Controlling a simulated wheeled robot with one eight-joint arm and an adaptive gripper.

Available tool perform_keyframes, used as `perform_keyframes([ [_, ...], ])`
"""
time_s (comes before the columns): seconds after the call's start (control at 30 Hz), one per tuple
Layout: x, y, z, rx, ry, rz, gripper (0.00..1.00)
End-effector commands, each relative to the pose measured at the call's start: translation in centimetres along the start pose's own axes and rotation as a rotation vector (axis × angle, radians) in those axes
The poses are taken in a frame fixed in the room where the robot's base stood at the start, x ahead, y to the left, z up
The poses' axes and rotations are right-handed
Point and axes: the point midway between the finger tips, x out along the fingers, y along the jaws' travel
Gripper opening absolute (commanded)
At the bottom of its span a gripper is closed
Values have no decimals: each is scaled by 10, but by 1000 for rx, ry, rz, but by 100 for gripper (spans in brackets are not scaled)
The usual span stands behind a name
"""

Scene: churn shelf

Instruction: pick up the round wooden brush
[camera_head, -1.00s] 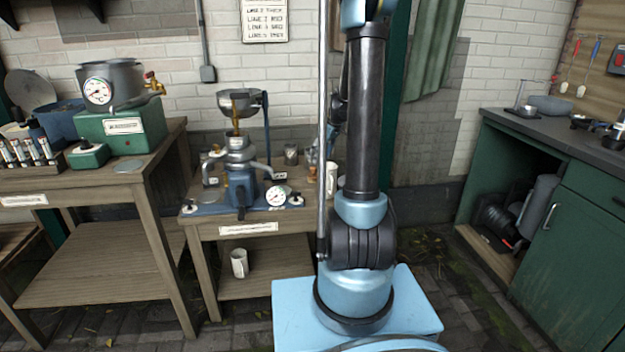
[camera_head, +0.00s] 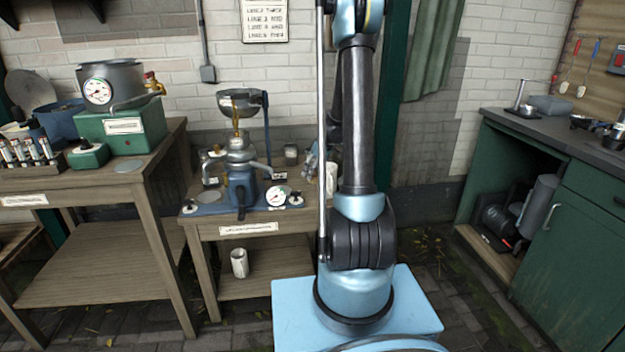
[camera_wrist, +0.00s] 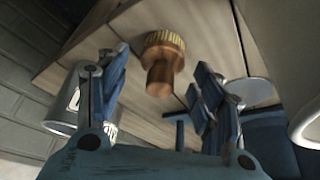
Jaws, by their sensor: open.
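The round wooden brush (camera_wrist: 165,42) shows in the wrist view, with a ridged round head and a short, thick wooden handle, on a wooden surface. My gripper (camera_wrist: 162,68) is open, with one blue finger to either side of the brush in the picture. The brush lies beyond the fingers, and no contact shows. In the head view, a small part of what looks like my gripper (camera_head: 312,162) shows beside my arm, over the right end of the middle bench. I cannot make out the brush in the head view.
In the wrist view, a metal can (camera_wrist: 63,112) with a white label is close to the left finger. A round disc (camera_wrist: 252,91) lies right.

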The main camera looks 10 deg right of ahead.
Motion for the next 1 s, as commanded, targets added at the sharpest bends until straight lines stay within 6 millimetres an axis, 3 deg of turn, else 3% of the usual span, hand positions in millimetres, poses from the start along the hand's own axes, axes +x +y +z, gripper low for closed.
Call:
perform_keyframes([
  [0.4, 12, 0, 0, 0, 0, 0, 61],
  [0.43, 12, 0, 0, 0, 0, 0, 59],
  [0.6, 12, 0, 0, 0, 0, 0, 20],
  [0.63, 12, 0, 0, 0, 0, 0, 16],
  [1.0, 9, 0, -1, 0, 0, 0, 12],
])
